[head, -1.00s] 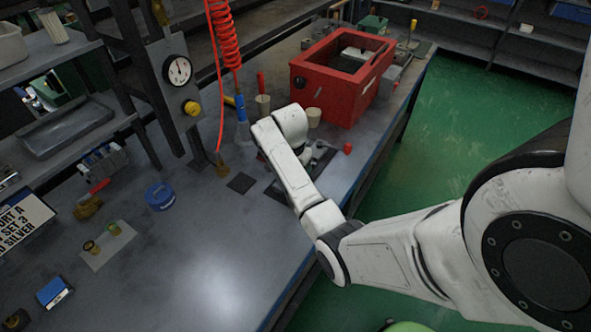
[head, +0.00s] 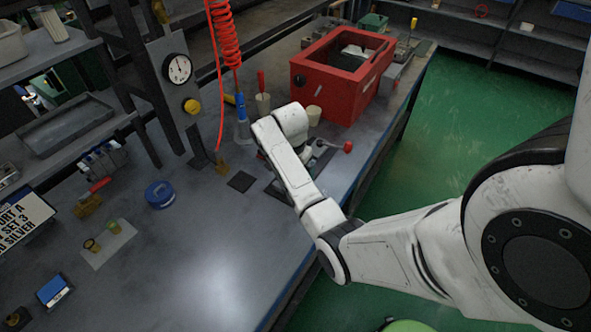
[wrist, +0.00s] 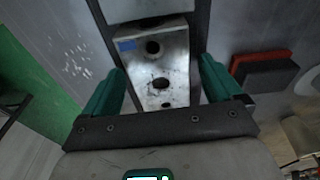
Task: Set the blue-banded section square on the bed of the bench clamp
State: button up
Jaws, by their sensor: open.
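In the wrist view a grey metal block (wrist: 163,88) with dark round holes carries a blue patch near its upper left corner; I take it for the blue-banded section. It lies between dark rails (wrist: 201,25) that look like part of the bench clamp. My gripper (wrist: 162,76) is open, its teal fingers apart on either side of the block, with no clear contact. In the head view my forearm and wrist hide the gripper and the block. Part of a dark fixture, probably the clamp (head: 322,153), with a red-knobbed lever (head: 347,146), shows beside my wrist.
A red open box (head: 340,85) stands behind my wrist. A beige cup (head: 314,115) and a blue-capped bottle (head: 241,115) are close by. A red coiled hose (head: 224,40) hangs above the bench. The bench's front middle (head: 215,265) is clear.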

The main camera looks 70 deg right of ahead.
notch_tip(320, 180, up, 12)
jog(key=a+p, duration=0.1)
jog(key=shift+w+a+p, duration=0.15)
jog(key=shift+a+p, duration=0.05)
jog(key=shift+p, duration=0.15)
